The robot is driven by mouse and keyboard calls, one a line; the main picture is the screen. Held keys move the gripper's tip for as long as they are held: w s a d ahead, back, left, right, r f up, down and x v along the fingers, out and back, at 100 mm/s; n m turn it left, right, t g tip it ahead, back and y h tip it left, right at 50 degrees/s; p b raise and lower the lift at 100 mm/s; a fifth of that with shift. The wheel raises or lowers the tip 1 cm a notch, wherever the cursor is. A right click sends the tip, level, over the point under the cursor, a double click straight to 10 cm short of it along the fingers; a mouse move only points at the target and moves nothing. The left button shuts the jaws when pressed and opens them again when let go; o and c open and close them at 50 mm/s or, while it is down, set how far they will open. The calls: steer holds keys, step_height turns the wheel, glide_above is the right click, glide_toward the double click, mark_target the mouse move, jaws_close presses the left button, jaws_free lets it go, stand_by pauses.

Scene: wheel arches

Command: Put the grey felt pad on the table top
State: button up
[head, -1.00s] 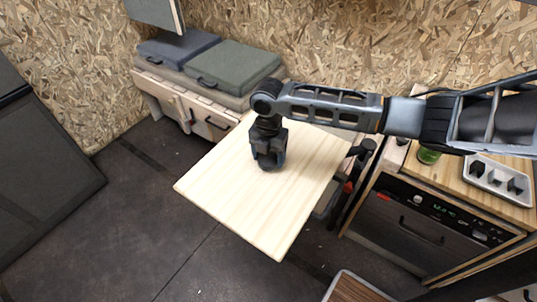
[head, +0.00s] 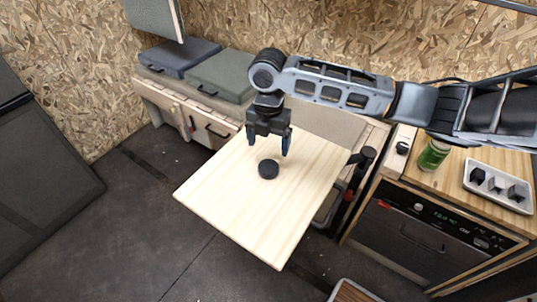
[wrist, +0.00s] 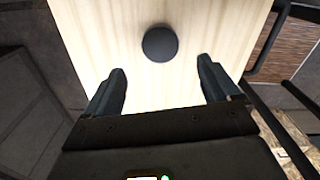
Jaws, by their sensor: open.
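A small dark grey round pad (head: 268,169) lies flat on the pale wooden table top (head: 240,215), near its middle. In the wrist view the pad (wrist: 160,43) shows on the bare wood, ahead of and between my fingers, touching neither. My gripper (head: 269,148) is open and empty above the table top, just behind the pad in the head view. Its two fingers are spread apart in the wrist view (wrist: 162,82).
A bench with a blue-grey cushion (head: 178,56) and a green cushion (head: 222,75) stands behind. A counter at right carries a green jar (head: 433,155) and a white tray (head: 499,187) of dark pieces, above an oven (head: 415,235). Most of the table top is clear.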

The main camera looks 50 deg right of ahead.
steer(key=w+a+r+m+t+y, duration=0.1)
steer(key=w+a+r+t+y, duration=0.3)
steer(key=a, duration=0.6)
steer(key=w+a+r+m+t, duration=0.1)
steer(key=w+a+r, duration=0.3)
steer(key=a, duration=0.6)
steer(key=w+a+r+m+t+y, duration=0.1)
steer(key=a+r+m+t+y, duration=0.2)
steer(key=a, duration=0.5)
steer(key=a+r+m+t+y, duration=0.1)
steer(key=a+r+m+t, duration=0.3)
steer(key=a, duration=0.4)
steer(key=s+d+f+m+t+h, duration=0.1)
steer(key=s+d+f+m+h, duration=0.2)
steer(key=s, duration=0.4)
steer(key=s+f+m+t+h, duration=0.1)
steer(key=s+f+m+h, duration=0.1)
steer(key=s+m, duration=0.45)
steer(key=s+d+f+m+t+h, duration=0.1)
steer(key=s+d+f+m+h, duration=0.15)
steer(key=s, duration=0.55)
steer(key=s+d+r, duration=0.2)
steer(key=s+d, duration=0.2)
steer(key=s, duration=0.5)
steer(key=s+d+r, duration=0.2)
steer(key=s+d, duration=0.3)
steer(key=s, duration=0.4)
steer(key=shift+d, duration=0.3)
steer(key=shift+s+h, duration=0.1)
steer(key=shift+h, duration=0.15)
